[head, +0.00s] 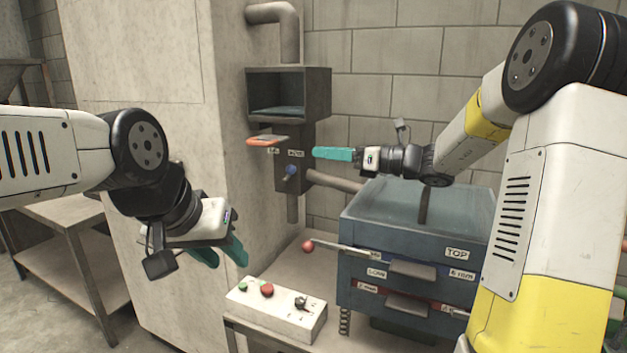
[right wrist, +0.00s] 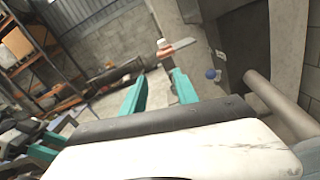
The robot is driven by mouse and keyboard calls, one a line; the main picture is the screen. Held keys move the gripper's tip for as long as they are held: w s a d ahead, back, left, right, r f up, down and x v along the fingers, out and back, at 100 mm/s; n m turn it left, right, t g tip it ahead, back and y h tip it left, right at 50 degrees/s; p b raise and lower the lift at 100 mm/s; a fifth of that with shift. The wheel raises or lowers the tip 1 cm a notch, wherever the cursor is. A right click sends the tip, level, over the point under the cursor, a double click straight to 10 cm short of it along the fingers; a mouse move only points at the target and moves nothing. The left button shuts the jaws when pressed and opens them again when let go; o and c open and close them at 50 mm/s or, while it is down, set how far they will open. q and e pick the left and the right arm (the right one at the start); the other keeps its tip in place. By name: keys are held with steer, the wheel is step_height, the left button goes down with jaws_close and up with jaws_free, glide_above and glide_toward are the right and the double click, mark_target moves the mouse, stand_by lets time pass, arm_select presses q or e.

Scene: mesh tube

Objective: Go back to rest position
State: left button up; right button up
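My left gripper (head: 230,264) hangs at the left in the head view, in front of the pale wall panel. Its two teal fingers point down and are apart, with nothing between them. My right gripper (head: 315,153) is level, pointing left, just right of the dark chute. In the right wrist view its two teal fingers (right wrist: 158,75) are apart and empty. The slide plate with the orange end (head: 268,141) sticks out of the chute, beyond the right fingertips and not touching them; it also shows in the right wrist view (right wrist: 172,48).
The blue sieve box (head: 415,235) with labelled drawers stands below my right arm. A red-knobbed lever (head: 308,246) sticks out left of it. A control box (head: 277,308) with buttons sits at the bench front. A blue knob (head: 291,171) is on the chute.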

steer(key=s+f+n+g+h, duration=0.2)
steer(key=s+f+n+h, duration=0.1)
steer(key=s+n, duration=0.55)
steer(key=s+f+n+g+h, duration=0.25)
steer(key=s+n+h, duration=0.2)
steer(key=s, duration=0.65)
arm_select(q)
steer(key=shift+s+d, duration=0.1)
steer(key=shift+d, duration=0.2)
arm_select(e)
steer(key=s+d+f+n+t+h, duration=0.3)
steer(key=s+d+n+h, duration=0.3)
steer(key=s+d+n, duration=0.3)
steer(key=d+n, duration=0.2)
steer(key=n, duration=0.1)
steer(key=shift+d+f+n+h, duration=0.15)
steer(key=shift+f+n+h, duration=0.1)
steer(key=shift+n+h, duration=0.15)
